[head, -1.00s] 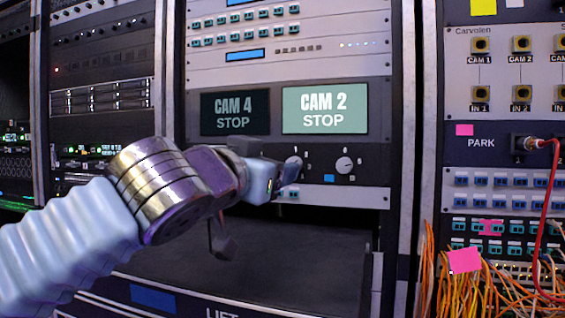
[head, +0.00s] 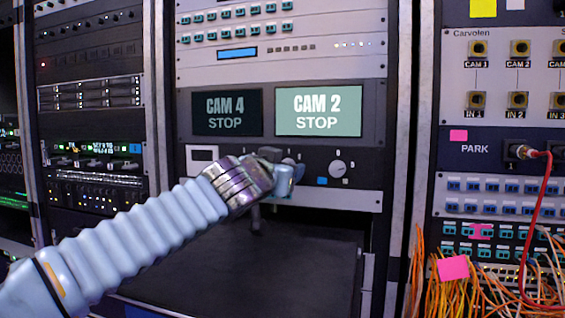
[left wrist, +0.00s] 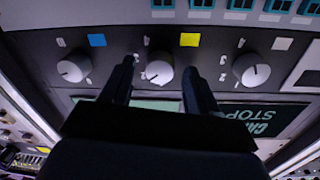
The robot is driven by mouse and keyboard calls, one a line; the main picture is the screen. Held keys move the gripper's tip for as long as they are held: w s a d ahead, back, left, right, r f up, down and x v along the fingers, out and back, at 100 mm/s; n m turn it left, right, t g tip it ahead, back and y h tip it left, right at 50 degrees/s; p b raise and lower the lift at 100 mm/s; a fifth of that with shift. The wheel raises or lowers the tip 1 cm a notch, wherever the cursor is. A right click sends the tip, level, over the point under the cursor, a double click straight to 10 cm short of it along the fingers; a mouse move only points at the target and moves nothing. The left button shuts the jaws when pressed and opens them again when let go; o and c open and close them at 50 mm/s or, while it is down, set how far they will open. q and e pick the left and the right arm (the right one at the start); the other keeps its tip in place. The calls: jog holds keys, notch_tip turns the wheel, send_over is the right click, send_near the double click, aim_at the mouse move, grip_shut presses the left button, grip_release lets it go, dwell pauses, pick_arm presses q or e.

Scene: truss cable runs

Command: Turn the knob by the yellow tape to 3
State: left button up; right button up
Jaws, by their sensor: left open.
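In the left wrist view, a white round knob (left wrist: 159,69) is in the middle of a dark panel, with yellow tape (left wrist: 190,40) above and to its right. My left gripper (left wrist: 158,72) is open, its two dark fingers on either side of this knob. I cannot tell whether they touch it. The knob's pointer and numerals are too small to read surely. In the head view, my left gripper (head: 284,178) is at the knob panel and hides the yellow tape. My right gripper is not in view.
Other knobs sit left (left wrist: 75,67) and right (left wrist: 250,70) of the middle one, with blue tape (left wrist: 97,40) by the left one. Screens (head: 319,110) reading CAM 4 and CAM 2 are above the panel. Orange cables (head: 465,285) hang at the right.

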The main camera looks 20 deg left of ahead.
pick_arm(q)
jog(key=shift+c, duration=0.4)
jog(key=c, duration=1)
jog(key=shift+o, duration=0.2)
jog(key=shift+m, duration=0.3)
jog(key=m, duration=0.9)
jog(key=shift+d, duration=0.1)
jog(key=o, duration=1)
